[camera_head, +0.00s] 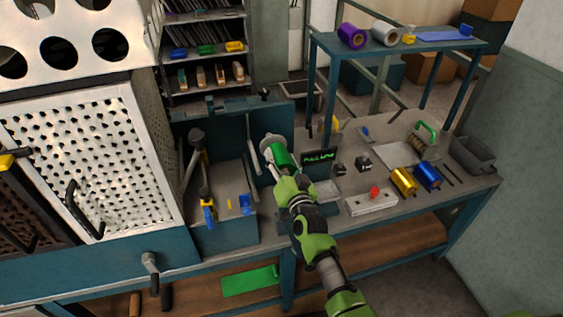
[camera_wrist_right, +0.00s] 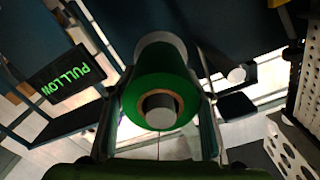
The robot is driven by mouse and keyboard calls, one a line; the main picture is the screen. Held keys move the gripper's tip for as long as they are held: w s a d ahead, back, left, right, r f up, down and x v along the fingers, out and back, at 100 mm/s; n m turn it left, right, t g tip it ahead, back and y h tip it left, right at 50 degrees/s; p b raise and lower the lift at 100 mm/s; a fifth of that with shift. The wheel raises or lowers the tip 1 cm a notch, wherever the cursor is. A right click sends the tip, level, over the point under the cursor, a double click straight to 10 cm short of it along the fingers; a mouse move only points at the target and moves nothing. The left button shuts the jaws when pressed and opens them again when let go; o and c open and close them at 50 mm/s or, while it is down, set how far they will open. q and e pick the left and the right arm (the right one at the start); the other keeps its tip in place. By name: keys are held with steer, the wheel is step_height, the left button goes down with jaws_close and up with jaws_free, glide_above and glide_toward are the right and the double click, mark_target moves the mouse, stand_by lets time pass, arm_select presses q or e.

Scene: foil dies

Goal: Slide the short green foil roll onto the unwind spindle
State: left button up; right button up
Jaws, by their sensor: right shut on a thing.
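The short green foil roll (camera_head: 279,158) is held by my right gripper (camera_head: 277,163) in the middle of the head view. It also shows in the right wrist view (camera_wrist_right: 160,88), between the two fingers, with its brown core facing the camera. A grey round end of the unwind spindle (camera_wrist_right: 160,111) shows inside the core, so the roll appears to be around the spindle. A pale disc (camera_head: 267,143) lies behind the roll; whether the roll touches it is hidden. My left gripper is not in view.
A black sign with green letters (camera_head: 319,156) stands right of the roll. Gold (camera_head: 403,181) and blue (camera_head: 428,176) rolls lie on the bench. Purple (camera_head: 352,36) and silver (camera_head: 384,32) rolls are on the upper shelf. A perforated guard (camera_head: 95,150) stands at the left.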

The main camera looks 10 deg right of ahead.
steer(key=shift+w+r+b, duration=0.1)
steer(key=shift+w+b, duration=0.2)
steer(key=shift+w, duration=0.25)
steer(key=o, duration=1.5)
steer(key=shift+c, duration=0.2)
steer(key=shift+s, duration=0.15)
steer(key=s, duration=1.2)
steer(key=shift+d, duration=0.15)
